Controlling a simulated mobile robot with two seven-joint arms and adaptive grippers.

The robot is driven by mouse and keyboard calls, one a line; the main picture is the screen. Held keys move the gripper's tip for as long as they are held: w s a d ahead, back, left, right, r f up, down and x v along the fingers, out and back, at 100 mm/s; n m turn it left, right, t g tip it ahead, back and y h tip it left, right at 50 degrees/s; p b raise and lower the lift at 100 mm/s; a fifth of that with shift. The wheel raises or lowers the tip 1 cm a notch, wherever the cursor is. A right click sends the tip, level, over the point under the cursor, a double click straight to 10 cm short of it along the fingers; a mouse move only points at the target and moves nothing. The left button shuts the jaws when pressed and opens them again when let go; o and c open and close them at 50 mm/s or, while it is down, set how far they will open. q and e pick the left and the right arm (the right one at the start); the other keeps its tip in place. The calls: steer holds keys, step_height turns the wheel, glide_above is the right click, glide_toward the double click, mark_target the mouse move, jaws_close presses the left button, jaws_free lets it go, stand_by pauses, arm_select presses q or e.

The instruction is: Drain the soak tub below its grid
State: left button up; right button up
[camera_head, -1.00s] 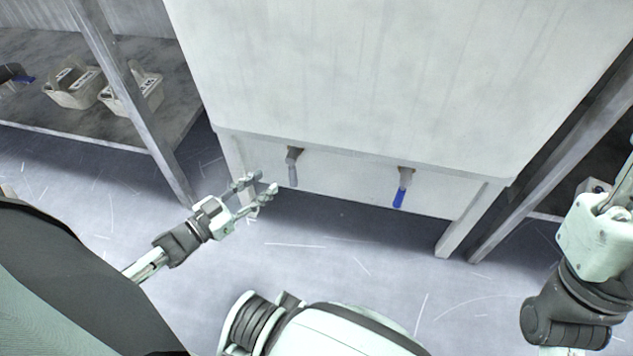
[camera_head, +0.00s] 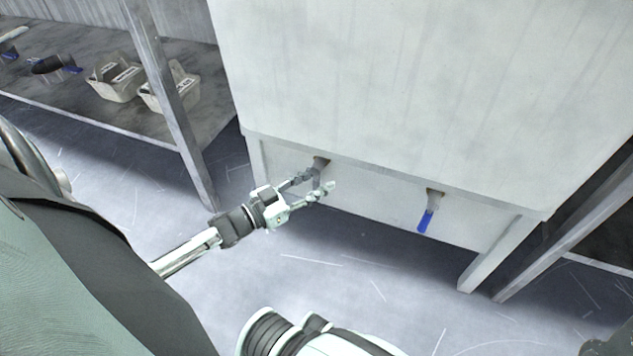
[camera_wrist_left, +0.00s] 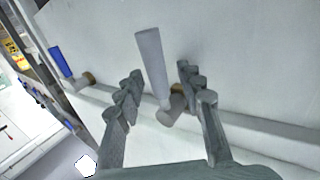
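The soak tub (camera_head: 410,85) is a large pale box on legs. On its lower front are two drain valves. The left one has a grey handle (camera_wrist_left: 151,62), partly hidden by my gripper in the head view. The right one has a blue handle (camera_head: 426,221), also in the left wrist view (camera_wrist_left: 61,62). My left gripper (camera_head: 322,187) is open, its fingers on either side of the grey-handled valve. In the left wrist view the grey handle stands between the spread fingers (camera_wrist_left: 160,85), with gaps showing. The grid is not in view. My right gripper is not in view.
A shelf (camera_head: 60,95) at the left holds grey caddies (camera_head: 116,80) and blue-handled items. A metal post (camera_head: 168,95) stands between shelf and tub. Another post (camera_head: 560,235) slants at the right. The floor in front is clear.

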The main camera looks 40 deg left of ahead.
arm_select(q)
steer(key=shift+c, duration=0.5)
jaws_close()
